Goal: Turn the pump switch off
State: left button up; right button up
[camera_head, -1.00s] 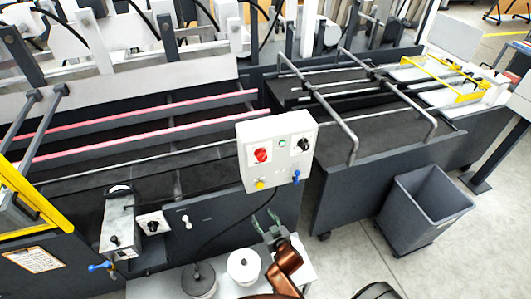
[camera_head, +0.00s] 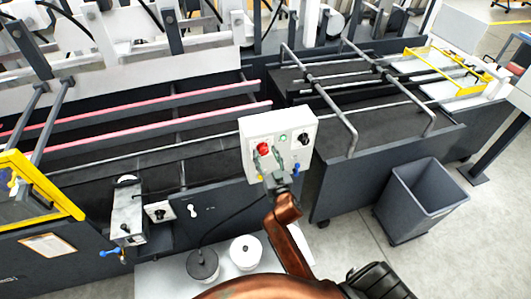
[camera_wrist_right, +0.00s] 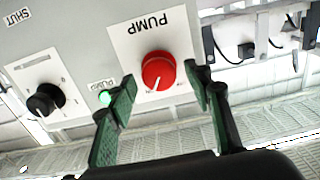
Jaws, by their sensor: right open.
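The pump switch is a red round knob (camera_head: 263,148) on the front of a white control box (camera_head: 251,126). In the right wrist view, which is upside down, the red knob (camera_wrist_right: 158,70) sits under a "PUMP" label, with a white pointer line on it. My right gripper (camera_head: 270,157) is at the box front, close to the knob. In the wrist view its two green fingers (camera_wrist_right: 162,84) are open, one on each side of the knob, with gaps visible. A green lamp (camera_wrist_right: 104,98) beside the knob is lit. My left gripper is out of view.
A black selector knob (camera_wrist_right: 45,100) is on the same panel; a yellow button and a blue lever (camera_head: 296,168) are at the box's lower edge. A grey bin (camera_head: 425,200) stands right. Two round containers (camera_head: 245,250) sit on a white surface below. Machine rails lie behind.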

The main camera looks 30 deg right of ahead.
jog(key=shift+w, duration=0.25)
jog(key=shift+c, duration=0.6)
jog(key=c, duration=1)
